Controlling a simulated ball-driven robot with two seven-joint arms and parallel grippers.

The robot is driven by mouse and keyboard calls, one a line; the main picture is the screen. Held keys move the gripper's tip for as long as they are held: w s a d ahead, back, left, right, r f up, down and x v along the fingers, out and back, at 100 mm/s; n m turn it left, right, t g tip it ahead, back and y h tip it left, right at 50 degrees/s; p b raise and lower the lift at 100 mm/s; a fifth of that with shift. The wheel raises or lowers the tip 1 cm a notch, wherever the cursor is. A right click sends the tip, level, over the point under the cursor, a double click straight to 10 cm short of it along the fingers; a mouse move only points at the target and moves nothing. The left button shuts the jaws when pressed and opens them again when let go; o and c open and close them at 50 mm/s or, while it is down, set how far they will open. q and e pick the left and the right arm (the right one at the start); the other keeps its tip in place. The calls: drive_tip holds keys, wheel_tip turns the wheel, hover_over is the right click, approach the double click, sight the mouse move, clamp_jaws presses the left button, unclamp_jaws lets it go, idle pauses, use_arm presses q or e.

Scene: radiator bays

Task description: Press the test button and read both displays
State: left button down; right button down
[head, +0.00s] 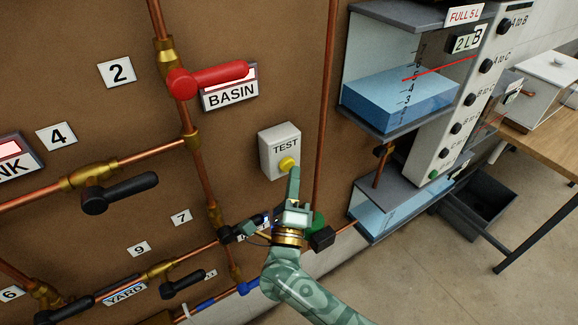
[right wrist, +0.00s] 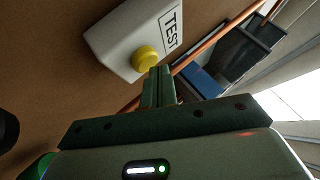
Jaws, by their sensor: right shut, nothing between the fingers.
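A white box marked TEST (head: 280,148) is fixed to the brown wall, with a round yellow button (head: 287,163) on its face. The box (right wrist: 122,38) and button (right wrist: 145,58) also show in the right wrist view. My right gripper (head: 293,172) is shut and empty, its fingertips right at the button's lower edge; I cannot tell whether they touch it. A display marked BASIN (head: 231,94) is mostly covered by a red valve handle (head: 215,78). Another display, its label ending in NK (head: 14,155), is cut off at the left edge; its window looks pale red. My left gripper is out of view.
Copper pipes (head: 316,90) with brass fittings and black valve handles (head: 120,192) cross the wall around the box. At right stand a tank of blue water (head: 400,95) and a column of black knobs (head: 486,66). A wooden table (head: 548,145) is beyond.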

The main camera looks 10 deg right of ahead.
drive_tip(key=shift+w+a, duration=0.15)
drive_tip(key=shift+w, duration=0.3)
idle(0.6)
idle(0.4)
drive_tip(key=shift+s+d, duration=0.3)
drive_tip(key=shift+s, duration=0.6)
drive_tip(key=s+p, duration=0.1)
drive_tip(key=s+d, duration=0.1)
drive_tip(key=s, duration=0.1)
drive_tip(key=s+p, duration=0.1)
drive_tip(key=shift+s+d+p, duration=0.35)
idle(0.4)
